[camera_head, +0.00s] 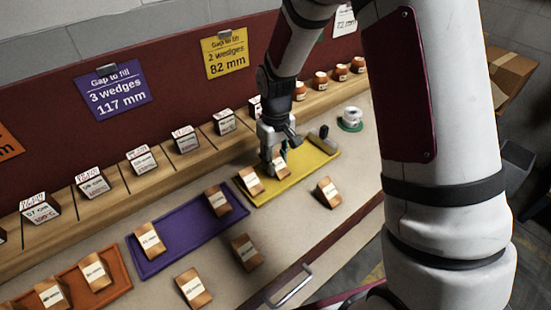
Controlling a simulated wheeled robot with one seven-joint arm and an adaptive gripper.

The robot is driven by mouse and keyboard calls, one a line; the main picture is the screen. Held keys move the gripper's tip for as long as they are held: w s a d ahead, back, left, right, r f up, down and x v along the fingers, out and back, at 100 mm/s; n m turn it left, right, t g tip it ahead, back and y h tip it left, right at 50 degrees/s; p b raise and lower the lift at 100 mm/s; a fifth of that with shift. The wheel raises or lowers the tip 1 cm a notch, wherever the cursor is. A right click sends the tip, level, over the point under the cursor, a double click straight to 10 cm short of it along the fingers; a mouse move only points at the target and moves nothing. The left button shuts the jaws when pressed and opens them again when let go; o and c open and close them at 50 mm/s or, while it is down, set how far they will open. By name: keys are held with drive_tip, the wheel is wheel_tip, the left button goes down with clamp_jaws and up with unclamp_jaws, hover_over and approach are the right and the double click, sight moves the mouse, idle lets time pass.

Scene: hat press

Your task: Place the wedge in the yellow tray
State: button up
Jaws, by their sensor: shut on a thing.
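The yellow tray (312,157) lies on the bench right of centre. My gripper (277,162) reaches down over the tray's left half. It is shut on a brown wedge (282,169) with a white label, partly hidden by the fingers. I cannot tell whether this wedge touches the tray. Another labelled wedge (250,181) sits at the tray's left end, close to the held one. The right half of the tray looks mostly bare, with a small dark object (324,132) at its far edge.
A purple tray (190,232) with two wedges and an orange tray (118,277) lie to the left. Loose wedges lie in front, one (327,190) near the yellow tray. A green-based white roll (350,117) stands beyond its right end. A wooden shelf (155,175) runs behind.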

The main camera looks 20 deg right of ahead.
sight(276, 158)
drive_tip(key=o, duration=1.2)
drive_tip(key=shift+c, duration=0.2)
drive_tip(key=s+d+r+m, duration=0.1)
drive_tip(key=s+r, duration=0.2)
drive_tip(key=r, duration=0.7)
drive_tip(key=s+d+r, duration=0.1)
drive_tip(key=s+r, duration=0.2)
drive_tip(key=r, duration=0.6)
drive_tip(key=s+d+r+m+t, duration=0.1)
drive_tip(key=s+r, duration=0.1)
drive_tip(key=s, duration=0.9)
drive_tip(key=s+d+r+m+t, duration=0.1)
drive_tip(key=s+r+m+t, duration=0.1)
drive_tip(key=s, duration=1)
drive_tip(key=shift+s+d+r+m+p, duration=0.15)
drive_tip(key=shift+d+r+m+p, duration=0.25)
drive_tip(key=shift+r, duration=0.45)
